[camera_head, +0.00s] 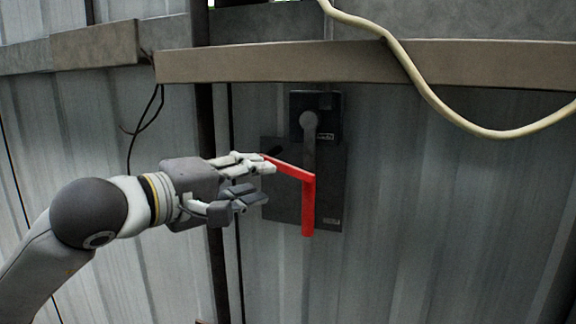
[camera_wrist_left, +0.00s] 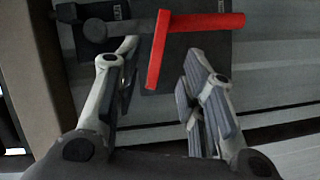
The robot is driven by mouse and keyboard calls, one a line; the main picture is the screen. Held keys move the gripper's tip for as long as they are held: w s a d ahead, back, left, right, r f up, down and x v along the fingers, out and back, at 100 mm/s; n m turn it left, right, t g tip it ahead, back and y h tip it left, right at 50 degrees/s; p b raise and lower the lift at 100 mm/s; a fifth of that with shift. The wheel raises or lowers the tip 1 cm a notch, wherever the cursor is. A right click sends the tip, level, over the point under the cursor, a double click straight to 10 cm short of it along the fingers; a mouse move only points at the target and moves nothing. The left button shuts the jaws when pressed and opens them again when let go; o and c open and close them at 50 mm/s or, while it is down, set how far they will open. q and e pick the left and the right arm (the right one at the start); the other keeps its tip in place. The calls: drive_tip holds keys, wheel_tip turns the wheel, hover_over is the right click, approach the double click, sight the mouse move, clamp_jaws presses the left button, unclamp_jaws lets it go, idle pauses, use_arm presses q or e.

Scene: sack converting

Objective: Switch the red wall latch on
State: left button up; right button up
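The red latch handle (camera_head: 308,206) is mounted on a dark plate (camera_head: 329,190) on the wall. Its lower part hangs straight down, and a red bar reaches up and left toward my left gripper (camera_head: 266,181). A grey arm joins the handle to a round pivot above. In the left wrist view, the red handle (camera_wrist_left: 208,22) shows its bar pointing down between the fingers of my left gripper (camera_wrist_left: 161,62). The fingers are apart on either side of the bar's end. I cannot tell whether the upper finger touches it. My right gripper is out of view.
A beam (camera_head: 350,63) crosses the corrugated wall (camera_head: 450,200) above the latch. A pale cable (camera_head: 440,105) loops over it at the upper right. A dark vertical post (camera_head: 217,260) stands left of the plate. The wall right of the latch is clear.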

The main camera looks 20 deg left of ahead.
sight(292, 172)
use_arm(q)
drive_tip(key=p+x, duration=0.4)
drive_tip(key=x, duration=0.5)
drive_tip(key=shift+d, duration=0.1)
drive_tip(key=shift+c, duration=0.3)
clamp_jaws()
